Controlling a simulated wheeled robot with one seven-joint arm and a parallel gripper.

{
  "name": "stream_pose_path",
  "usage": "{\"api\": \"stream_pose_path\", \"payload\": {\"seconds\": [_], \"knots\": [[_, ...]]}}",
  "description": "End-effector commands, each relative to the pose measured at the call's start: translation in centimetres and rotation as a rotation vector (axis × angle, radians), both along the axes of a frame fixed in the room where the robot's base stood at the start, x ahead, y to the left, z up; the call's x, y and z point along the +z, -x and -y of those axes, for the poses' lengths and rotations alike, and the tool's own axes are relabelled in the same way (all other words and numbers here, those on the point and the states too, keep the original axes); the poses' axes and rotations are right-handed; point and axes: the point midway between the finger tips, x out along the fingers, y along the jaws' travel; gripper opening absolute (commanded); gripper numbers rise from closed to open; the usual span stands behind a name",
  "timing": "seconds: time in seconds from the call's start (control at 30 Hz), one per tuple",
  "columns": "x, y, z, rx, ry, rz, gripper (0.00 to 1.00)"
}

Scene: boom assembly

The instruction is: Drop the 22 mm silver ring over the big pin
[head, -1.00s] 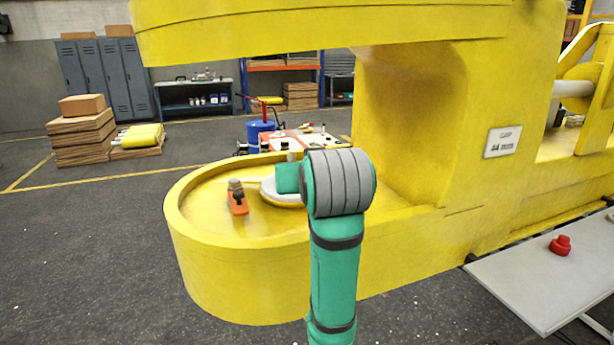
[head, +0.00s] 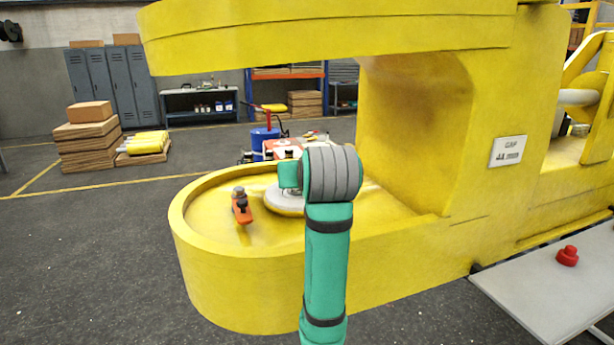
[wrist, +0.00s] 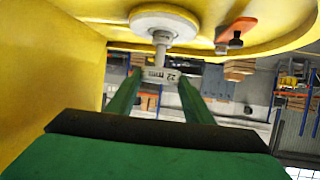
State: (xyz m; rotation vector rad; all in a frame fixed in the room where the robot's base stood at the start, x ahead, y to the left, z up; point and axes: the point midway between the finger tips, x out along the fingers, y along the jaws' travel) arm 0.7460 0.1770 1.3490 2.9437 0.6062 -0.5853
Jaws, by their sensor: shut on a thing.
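The silver ring (wrist: 160,75), marked "22 mm", is between the fingertips of my gripper (wrist: 160,79) in the wrist view, which looks upside down. My gripper is shut on it. The big pin (wrist: 161,46) is a short metal post standing on a round pale disc (wrist: 166,20). The ring lines up with the free end of the pin; I cannot tell whether it is around the tip or apart from it. In the head view the disc (head: 284,203) is partly covered by my arm, which hides the gripper, ring and pin.
The disc sits in the rimmed yellow lower jaw (head: 230,275), under a yellow upper beam (head: 320,35). An orange piece with a dark knob (head: 242,210) stands left of the disc. A yellow wall is close to the right. A grey table (head: 545,290) carries a red part (head: 567,256).

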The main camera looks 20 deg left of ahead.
Motion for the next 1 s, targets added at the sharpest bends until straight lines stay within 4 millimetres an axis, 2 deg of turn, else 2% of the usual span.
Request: {"api": "stream_pose_path", "payload": {"seconds": [1.0], "knots": [[-0.1, -5.6, -2.3, -0.001, -0.001, 0.001, 0.14]]}}
